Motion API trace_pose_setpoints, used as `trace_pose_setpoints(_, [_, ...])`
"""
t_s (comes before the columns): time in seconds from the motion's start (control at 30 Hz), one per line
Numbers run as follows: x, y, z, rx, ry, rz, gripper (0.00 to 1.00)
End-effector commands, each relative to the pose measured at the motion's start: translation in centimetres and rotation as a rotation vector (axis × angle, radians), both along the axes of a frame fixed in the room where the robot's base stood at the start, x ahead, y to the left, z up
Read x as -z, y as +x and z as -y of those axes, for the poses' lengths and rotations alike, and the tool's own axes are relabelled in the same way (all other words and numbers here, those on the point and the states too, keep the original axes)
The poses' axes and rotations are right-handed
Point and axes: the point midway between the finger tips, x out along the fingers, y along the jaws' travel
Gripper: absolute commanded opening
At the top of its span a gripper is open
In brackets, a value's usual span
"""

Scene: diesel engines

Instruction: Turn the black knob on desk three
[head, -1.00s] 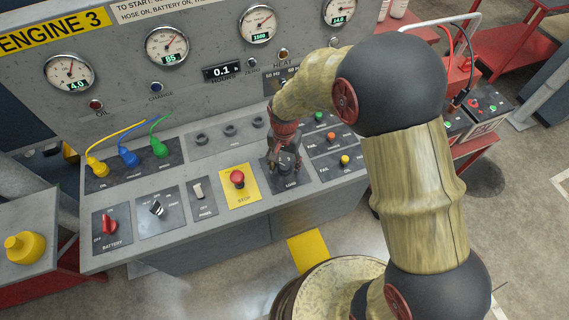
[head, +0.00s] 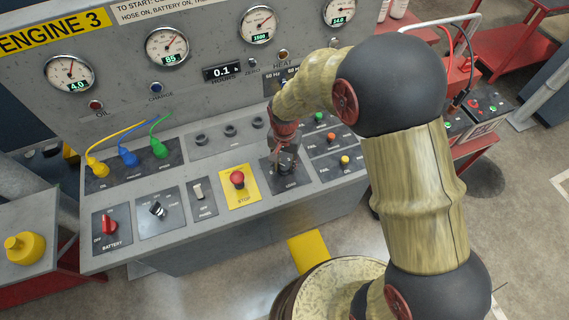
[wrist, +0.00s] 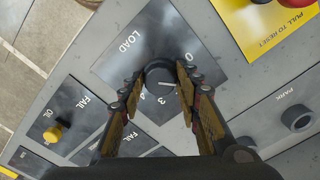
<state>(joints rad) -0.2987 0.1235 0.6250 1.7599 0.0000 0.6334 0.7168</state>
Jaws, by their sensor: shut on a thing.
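The black knob (wrist: 158,84) sits on a dark plate marked LOAD on the Engine 3 desk (head: 325,188). In the wrist view its white pointer line lies toward the right, with the numbers 0, 3 and 4 around it. My gripper (wrist: 161,80) has one finger on either side of the knob and is shut on it. In the head view my gripper (head: 284,152) reaches down onto the LOAD plate (head: 288,185) and mostly hides the knob.
A red stop button (head: 237,179) on a yellow plate is just left of the LOAD plate. A red battery switch (head: 109,225) is at the desk's left. Gauges line the upright panel behind.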

Motion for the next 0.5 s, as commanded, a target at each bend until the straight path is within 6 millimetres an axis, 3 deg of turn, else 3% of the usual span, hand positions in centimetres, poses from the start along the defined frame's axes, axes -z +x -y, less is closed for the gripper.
trace_pose_setpoints(0.27, [-0.05,0.03,-0.01,-0.044,0.000,0.000,0.08])
trace_pose_setpoints(0.5, [-0.13,0.06,-0.03,-0.186,0.001,0.001,0.08])
